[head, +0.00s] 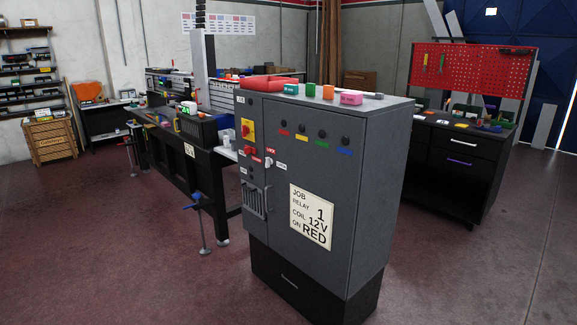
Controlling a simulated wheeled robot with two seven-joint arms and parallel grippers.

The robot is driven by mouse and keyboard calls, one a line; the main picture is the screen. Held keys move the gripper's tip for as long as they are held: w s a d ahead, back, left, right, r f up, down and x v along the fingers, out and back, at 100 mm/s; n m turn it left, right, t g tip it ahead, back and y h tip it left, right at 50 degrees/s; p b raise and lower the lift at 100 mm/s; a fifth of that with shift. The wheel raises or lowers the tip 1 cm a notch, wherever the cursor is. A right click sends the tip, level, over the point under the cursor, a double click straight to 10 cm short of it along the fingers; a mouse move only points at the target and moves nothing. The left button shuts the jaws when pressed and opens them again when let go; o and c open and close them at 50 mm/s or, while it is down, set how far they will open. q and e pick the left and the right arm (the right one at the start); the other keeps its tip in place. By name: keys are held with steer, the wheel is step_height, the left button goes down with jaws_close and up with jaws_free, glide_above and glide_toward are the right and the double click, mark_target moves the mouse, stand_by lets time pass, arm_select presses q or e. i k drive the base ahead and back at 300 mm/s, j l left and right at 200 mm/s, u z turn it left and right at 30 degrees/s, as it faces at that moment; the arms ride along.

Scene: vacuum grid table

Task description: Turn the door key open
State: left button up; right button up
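A dark grey control cabinet (335,175) stands in the middle of the head view with its door shut. A small key switch (268,162) sits near the left edge of the door. A red label (270,151) is just above it and a white label (281,166) is to its right. The key is too small to tell which way it is turned. A door handle (268,194) is lower on the same edge. Neither of my grippers is in view.
A red tray (262,83) and several coloured blocks lie on the cabinet top. A yellow and red switch (247,129) is left of the door. A job sheet (311,217) is on the door. A black workbench (180,150) stands behind left. The floor (120,250) at front left is clear.

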mark_target(269, 161)
steer(key=i+j, duration=0.3)
steer(key=i+j+z, duration=0.1)
steer(key=i+j, duration=0.2)
steer(key=j, duration=0.15)
steer(key=i+j, duration=0.25)
steer(key=j, duration=0.15)
steer(key=i+j, duration=0.3)
steer(key=i+j+z, duration=0.1)
steer(key=i+j, duration=0.15)
steer(key=j, duration=0.25)
steer(key=i+j, duration=0.25)
steer(key=j, duration=0.15)
